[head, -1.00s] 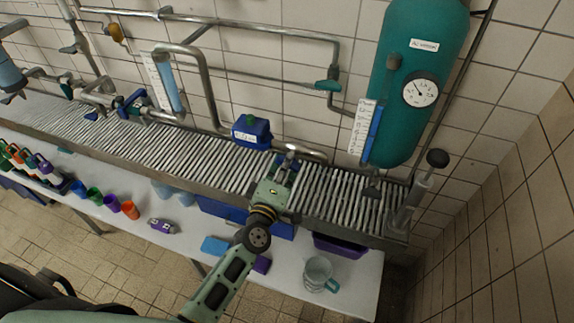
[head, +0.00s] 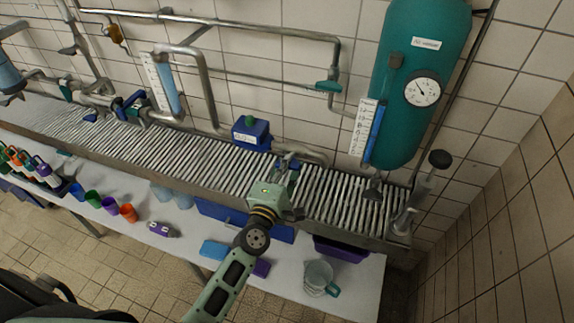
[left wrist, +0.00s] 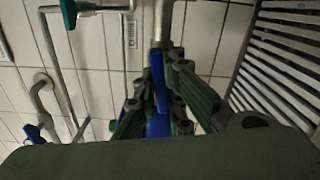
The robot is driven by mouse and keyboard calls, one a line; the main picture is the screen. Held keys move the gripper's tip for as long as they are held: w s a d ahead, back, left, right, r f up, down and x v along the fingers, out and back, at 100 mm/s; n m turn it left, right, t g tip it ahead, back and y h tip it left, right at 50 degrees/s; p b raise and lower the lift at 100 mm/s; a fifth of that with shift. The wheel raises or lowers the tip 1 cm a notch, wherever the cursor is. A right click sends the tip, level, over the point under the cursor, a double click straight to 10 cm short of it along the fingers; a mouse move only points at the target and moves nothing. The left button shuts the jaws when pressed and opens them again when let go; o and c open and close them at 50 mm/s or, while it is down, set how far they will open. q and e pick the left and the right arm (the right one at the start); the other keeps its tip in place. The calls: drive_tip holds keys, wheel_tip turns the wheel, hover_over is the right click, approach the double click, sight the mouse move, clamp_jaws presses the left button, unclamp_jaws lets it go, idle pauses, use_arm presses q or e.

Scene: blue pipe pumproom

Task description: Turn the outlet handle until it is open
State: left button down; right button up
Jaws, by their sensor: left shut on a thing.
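My left gripper (head: 286,163) reaches over the slatted grating to the end of the outlet pipe (head: 312,157) low on the tiled wall. In the left wrist view, its dark green fingers (left wrist: 158,98) are shut on a blue handle (left wrist: 157,72), which lies between them. The handle sits below a metal pipe (left wrist: 163,22) in that view. In the head view, the gripper hides most of the handle, so its exact angle cannot be told there. My right gripper is not in view.
A blue box (head: 251,134) stands just left of the gripper by the wall. A teal tank (head: 420,60) with a gauge (head: 422,90) hangs at the right. A white table (head: 225,265) with cups and a clear jug (head: 318,277) lies in front of the grating.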

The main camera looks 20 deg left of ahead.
use_arm(q)
drive_tip(key=shift+f, duration=0.1)
drive_tip(key=c, duration=1.8)
unclamp_jaws()
drive_tip(key=shift+c, duration=0.2)
drive_tip(key=s, duration=1.2)
drive_tip(key=shift+a, duration=0.25)
